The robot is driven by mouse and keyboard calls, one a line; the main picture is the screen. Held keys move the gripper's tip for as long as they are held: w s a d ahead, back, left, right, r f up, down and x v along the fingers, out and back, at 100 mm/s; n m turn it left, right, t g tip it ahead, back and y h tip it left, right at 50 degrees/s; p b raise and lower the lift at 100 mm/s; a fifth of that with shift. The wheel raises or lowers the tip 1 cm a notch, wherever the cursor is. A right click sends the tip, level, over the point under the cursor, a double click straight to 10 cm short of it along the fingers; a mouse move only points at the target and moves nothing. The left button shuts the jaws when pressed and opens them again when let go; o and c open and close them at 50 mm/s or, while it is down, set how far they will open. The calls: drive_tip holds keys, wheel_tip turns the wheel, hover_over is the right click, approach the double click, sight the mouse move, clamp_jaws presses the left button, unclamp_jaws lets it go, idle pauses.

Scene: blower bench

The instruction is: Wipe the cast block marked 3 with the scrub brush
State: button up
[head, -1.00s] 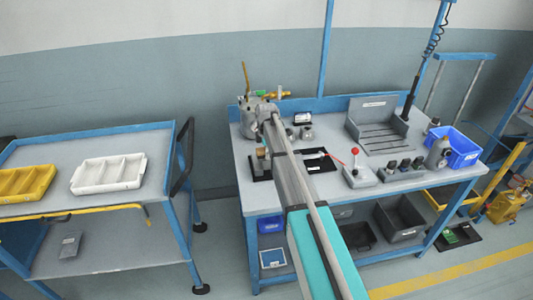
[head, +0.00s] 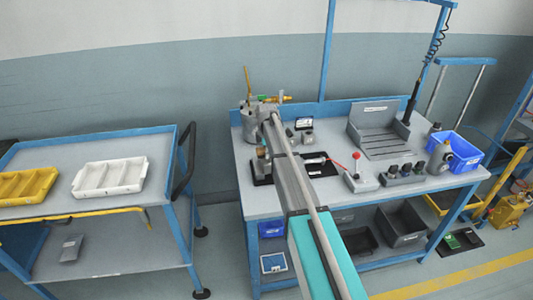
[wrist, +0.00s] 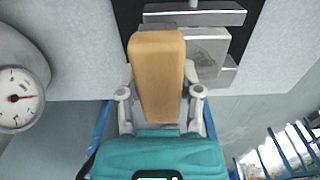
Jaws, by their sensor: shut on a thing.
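In the wrist view my gripper (wrist: 160,92) is shut on a tan wooden block-shaped piece, which I take to be the scrub brush (wrist: 157,70). Its bristles are hidden. Beyond it, grey metal pieces (wrist: 208,50) lie on a black mat (wrist: 256,8); I cannot see a number on them. In the head view the brush (head: 261,153) shows as a small brown piece beside my arm, above the black mat (head: 263,175) at the bench's left. Whether it touches anything there is unclear. No mark 3 is readable.
A gauge (wrist: 18,98) is at left in the wrist view. On the bench (head: 335,200) stand a red-knobbed lever box (head: 358,178), several dark fittings (head: 404,171), a grey slotted fixture (head: 380,130) and a blue bin (head: 455,152). A cart (head: 55,165) with trays is at left.

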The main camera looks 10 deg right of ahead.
sight(268, 161)
idle(0.5)
drive_tip(key=shift+s, duration=1.55)
drive_tip(key=shift+s, duration=0.15)
drive_tip(key=shift+s, duration=1.6)
drive_tip(key=shift+w+r+p, duration=0.1)
drive_tip(key=shift+r+p, duration=2.85)
drive_tip(key=shift+p, duration=0.1)
